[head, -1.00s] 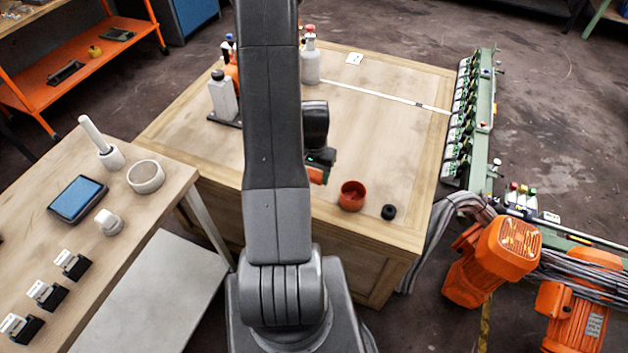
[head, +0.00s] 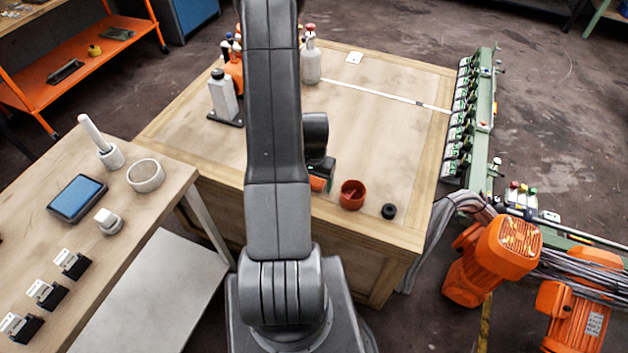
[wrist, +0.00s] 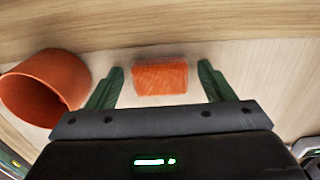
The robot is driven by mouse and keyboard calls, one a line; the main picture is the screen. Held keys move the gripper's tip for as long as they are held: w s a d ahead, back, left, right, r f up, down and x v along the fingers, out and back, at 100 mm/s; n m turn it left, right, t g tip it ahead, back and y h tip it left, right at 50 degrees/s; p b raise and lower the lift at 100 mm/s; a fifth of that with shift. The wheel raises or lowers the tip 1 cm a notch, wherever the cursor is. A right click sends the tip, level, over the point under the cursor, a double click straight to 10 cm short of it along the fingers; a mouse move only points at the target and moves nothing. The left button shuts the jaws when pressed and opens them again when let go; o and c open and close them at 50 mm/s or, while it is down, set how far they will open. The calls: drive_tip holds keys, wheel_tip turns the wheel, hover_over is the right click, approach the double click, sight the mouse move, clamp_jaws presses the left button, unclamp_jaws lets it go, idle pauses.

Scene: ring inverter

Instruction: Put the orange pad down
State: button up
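The orange pad (wrist: 160,78) is on the light wooden top in the wrist view, between the two green fingers of my gripper (wrist: 161,84). A gap shows on each side of the pad, so the gripper is open and not touching its sides. In the head view the pad (head: 318,184) shows partly beside my arm, near the front edge of the wooden crate table (head: 390,150). My arm hides part of the pad and most of the gripper there.
An orange-red cup (head: 352,197) stands just right of the pad; it also shows in the wrist view (wrist: 42,88). A small black ring (head: 388,211) lies further right. Bottles (head: 222,97) stand at the back left. The right middle of the table is clear.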

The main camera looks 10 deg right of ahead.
sight(314, 182)
wheel_tip(314, 182, up, 12)
drive_tip(key=shift+r, duration=0.15)
idle(0.7)
wheel_tip(314, 182, down, 12)
drive_tip(key=shift+f, duration=0.2)
drive_tip(key=shift+r, duration=0.15)
idle(0.7)
drive_tip(key=shift+r, duration=0.1)
